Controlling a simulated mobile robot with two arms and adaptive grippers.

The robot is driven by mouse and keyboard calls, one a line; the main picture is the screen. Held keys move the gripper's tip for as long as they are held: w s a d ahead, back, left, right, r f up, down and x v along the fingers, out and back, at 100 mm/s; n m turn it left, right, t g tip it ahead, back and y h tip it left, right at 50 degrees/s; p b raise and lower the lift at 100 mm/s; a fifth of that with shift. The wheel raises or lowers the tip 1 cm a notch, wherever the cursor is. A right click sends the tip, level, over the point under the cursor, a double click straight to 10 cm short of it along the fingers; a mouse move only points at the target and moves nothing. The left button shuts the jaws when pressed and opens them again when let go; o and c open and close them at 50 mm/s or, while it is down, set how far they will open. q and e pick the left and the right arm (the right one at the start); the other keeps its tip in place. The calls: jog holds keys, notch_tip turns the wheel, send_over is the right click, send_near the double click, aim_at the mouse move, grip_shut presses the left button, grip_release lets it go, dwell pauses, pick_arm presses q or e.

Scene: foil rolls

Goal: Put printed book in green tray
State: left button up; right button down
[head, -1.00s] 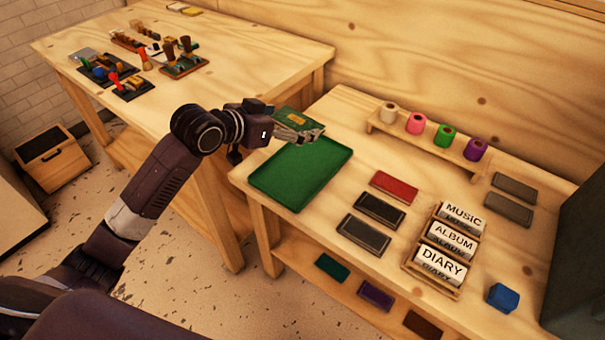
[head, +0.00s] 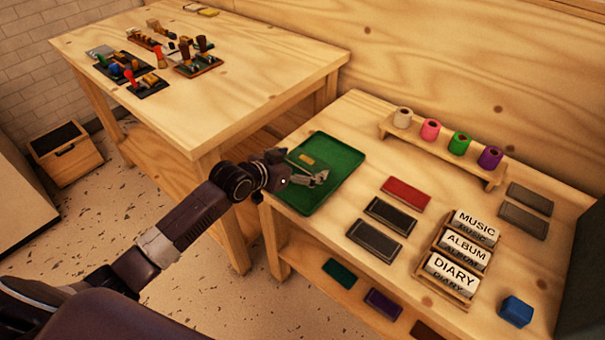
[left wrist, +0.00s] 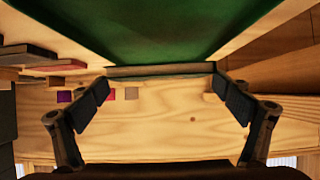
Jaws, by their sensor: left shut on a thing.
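The green tray (head: 343,168) lies at the near-left corner of the right-hand table. My right gripper is not in view.
Red (head: 406,194) and dark flat blocks (head: 390,215) lie right of the tray. A rack (head: 436,155) of coloured rolls stands behind. Another table (head: 255,65) stands at the back left.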

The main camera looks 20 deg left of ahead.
pick_arm(q)
jog(key=shift+f, duration=2.1)
jog(key=shift+f, duration=0.1)
jog(key=o, duration=0.9)
jog(key=shift+s, duration=0.1)
jog(key=v, duration=1.2)
